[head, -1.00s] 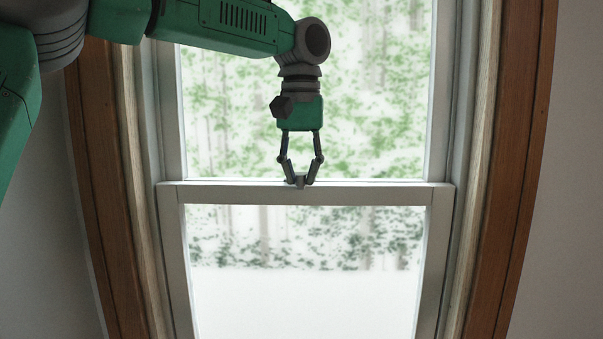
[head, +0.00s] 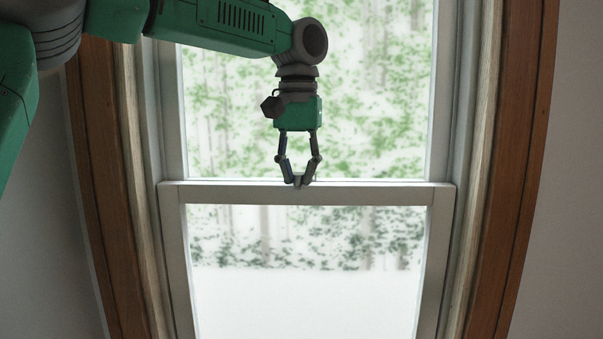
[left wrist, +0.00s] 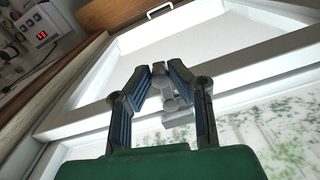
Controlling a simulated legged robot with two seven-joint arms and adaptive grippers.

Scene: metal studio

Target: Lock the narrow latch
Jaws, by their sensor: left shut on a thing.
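The narrow latch is a small grey piece on the middle rail (head: 380,194) of the white window. In the head view it is mostly hidden by my left gripper (head: 299,182), which reaches down to the rail's top edge. In the left wrist view the latch (left wrist: 171,100) shows between the fingers, with its grey base on the rail and its lever reaching up to the fingertips. My left gripper (left wrist: 158,74) is shut on the lever. The latch's exact angle is hard to tell. My right gripper is not in view.
The upper pane stands behind my left gripper, and a brown wooden frame (head: 510,170) borders the window on both sides.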

